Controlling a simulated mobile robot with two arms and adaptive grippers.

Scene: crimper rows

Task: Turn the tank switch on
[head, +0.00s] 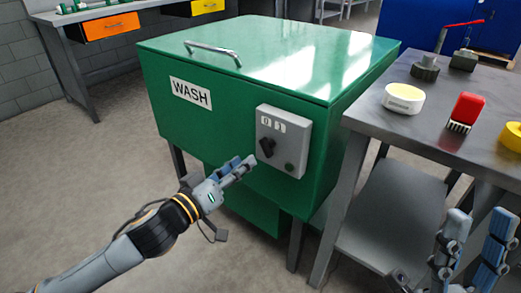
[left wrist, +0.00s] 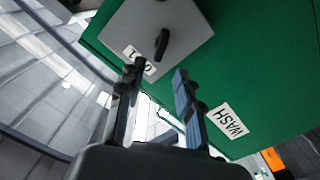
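The green wash tank (head: 215,125) carries a grey switch box (head: 296,140) on its front. A black rotary knob (head: 266,147) sits on the box below the 0 and 1 labels (head: 272,124). The knob also shows in the left wrist view (left wrist: 162,44), where it appears to point towards the 0 side. My left gripper (head: 245,165) is in front of the box, just left of and below the knob in the head view. Its fingers are apart and empty in the left wrist view (left wrist: 159,72). My right gripper (head: 480,215) is open and empty at the lower right.
A grey table (head: 405,130) stands right of the tank, bearing a white-and-yellow round item (head: 403,98), a red brush-like item (head: 466,111) and dark tools. A workbench with orange (head: 105,27) and yellow drawers is behind left. The floor left of the tank is clear.

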